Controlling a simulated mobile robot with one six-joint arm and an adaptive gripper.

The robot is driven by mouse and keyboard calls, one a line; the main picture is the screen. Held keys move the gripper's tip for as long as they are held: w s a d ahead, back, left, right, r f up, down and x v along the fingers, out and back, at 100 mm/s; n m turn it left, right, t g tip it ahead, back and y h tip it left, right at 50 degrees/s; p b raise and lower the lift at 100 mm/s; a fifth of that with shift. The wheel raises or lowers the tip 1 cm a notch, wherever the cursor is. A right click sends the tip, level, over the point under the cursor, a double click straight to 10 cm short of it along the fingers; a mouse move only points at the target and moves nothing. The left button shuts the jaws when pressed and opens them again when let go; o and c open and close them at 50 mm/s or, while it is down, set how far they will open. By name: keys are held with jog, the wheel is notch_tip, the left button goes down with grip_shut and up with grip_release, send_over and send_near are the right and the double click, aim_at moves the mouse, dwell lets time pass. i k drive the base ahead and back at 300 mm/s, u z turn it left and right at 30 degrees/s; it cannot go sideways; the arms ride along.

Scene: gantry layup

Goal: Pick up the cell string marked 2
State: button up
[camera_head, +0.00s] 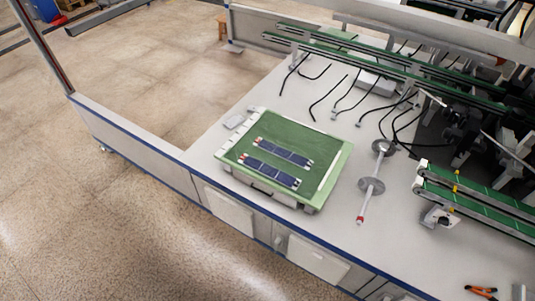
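Two dark blue cell strings lie side by side on a green-topped tray (322,150) on the bench. The farther cell string (285,152) and the nearer cell string (270,171) both have a small reddish mark near their left end and pale ends. The marks are too small to read, so I cannot tell which string is number 2. Both strings lie flat and apart from each other. My gripper is not in view.
A rod with two grey discs (373,185) stands right of the tray. Green conveyor rails (480,198) and black cables (345,95) lie to the right and behind. Orange-handled pliers (480,290) lie at the lower right. The floor (80,230) in front is clear.

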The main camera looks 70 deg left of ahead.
aim_at(273, 148)
jog(key=u, duration=1.8)
jog(key=k, duration=0.6)
jog(key=u, duration=0.55)
jog(key=i, duration=0.45)
jog(key=u, duration=0.1)
